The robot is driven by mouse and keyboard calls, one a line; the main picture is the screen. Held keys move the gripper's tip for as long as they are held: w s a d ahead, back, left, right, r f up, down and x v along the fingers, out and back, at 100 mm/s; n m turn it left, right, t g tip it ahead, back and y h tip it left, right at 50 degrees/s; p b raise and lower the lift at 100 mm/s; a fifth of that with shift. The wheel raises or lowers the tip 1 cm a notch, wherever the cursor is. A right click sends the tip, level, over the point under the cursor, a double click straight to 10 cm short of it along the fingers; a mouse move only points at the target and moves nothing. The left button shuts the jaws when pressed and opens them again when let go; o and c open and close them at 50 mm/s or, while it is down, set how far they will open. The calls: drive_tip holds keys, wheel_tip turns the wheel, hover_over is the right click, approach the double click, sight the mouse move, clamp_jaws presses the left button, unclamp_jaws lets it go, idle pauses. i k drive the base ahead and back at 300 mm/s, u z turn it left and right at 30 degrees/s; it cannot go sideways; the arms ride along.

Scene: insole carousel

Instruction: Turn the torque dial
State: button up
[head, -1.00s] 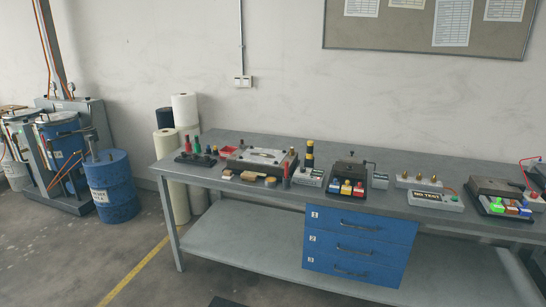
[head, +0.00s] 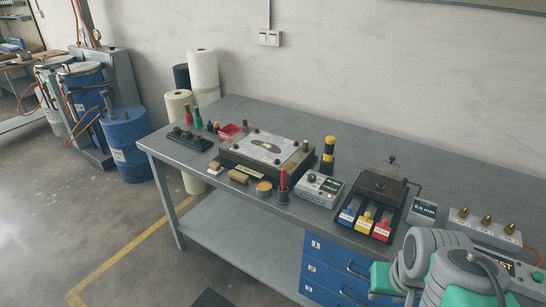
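A small grey box (head: 320,188) with a dark display and a dark round knob (head: 312,178) stands at the front of the bench, right of the red screwdriver-like tool. The knob may be the torque dial; its marks are too small to read. Grey and green links of my own arm show at the lower right, in front of the bench. My gripper's fingers cannot be made out.
A grey bench (head: 375,157) runs along the wall. A plate fixture (head: 265,152) is left of the box, a red-handled tool (head: 283,182) stands close beside it, and a black-and-yellow stack (head: 327,156) stands behind. A fixture with coloured tabs (head: 375,200) is to the right.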

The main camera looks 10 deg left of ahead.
sight(312, 177)
drive_tip(key=u, duration=0.85)
drive_tip(key=i, duration=1)
drive_tip(key=u, duration=1.45)
drive_tip(key=i, duration=0.3)
drive_tip(key=u, duration=0.2)
